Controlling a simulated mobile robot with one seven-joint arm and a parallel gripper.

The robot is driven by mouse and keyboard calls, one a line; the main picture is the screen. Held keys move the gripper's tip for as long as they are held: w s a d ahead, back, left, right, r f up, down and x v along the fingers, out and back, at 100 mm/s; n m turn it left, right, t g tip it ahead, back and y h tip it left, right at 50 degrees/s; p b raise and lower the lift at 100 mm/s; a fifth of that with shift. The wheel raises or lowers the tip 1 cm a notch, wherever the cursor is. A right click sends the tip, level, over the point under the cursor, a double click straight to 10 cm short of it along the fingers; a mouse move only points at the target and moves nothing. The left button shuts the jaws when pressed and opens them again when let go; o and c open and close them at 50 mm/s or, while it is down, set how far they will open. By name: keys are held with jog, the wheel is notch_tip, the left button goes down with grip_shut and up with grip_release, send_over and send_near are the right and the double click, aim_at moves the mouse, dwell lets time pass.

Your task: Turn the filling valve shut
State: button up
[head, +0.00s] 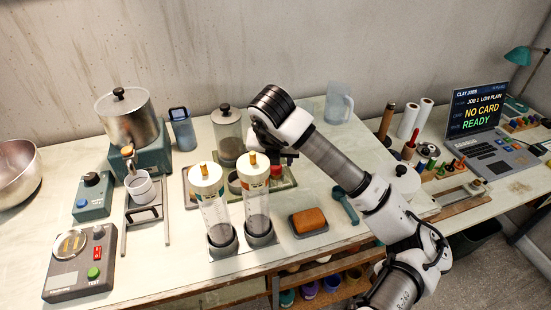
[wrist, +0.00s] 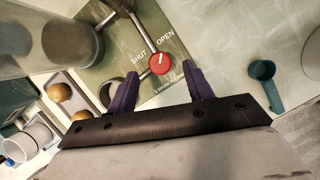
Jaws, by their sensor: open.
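The filling valve has a round red knob (wrist: 160,64) with a white mark, on a green plate (wrist: 118,88) printed SHUT and OPEN. The white mark looks tilted toward the OPEN side. A metal pipe runs up from the knob toward the upper left of the wrist view. My gripper (wrist: 162,84) is open and empty, with its two dark purple fingers either side of the line to the knob. The knob shows just beyond the fingertips; I cannot tell the height gap.
Two clear cylinders with white lids (head: 207,178) (head: 254,174) stand close in front. A clear jar (head: 229,130) stands behind to the left. A teal scoop (head: 345,206) and an orange sponge (head: 308,220) lie to the right and front.

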aim_at(276, 167)
jog(key=shift+x, duration=1.65)
jog(key=c, duration=1)
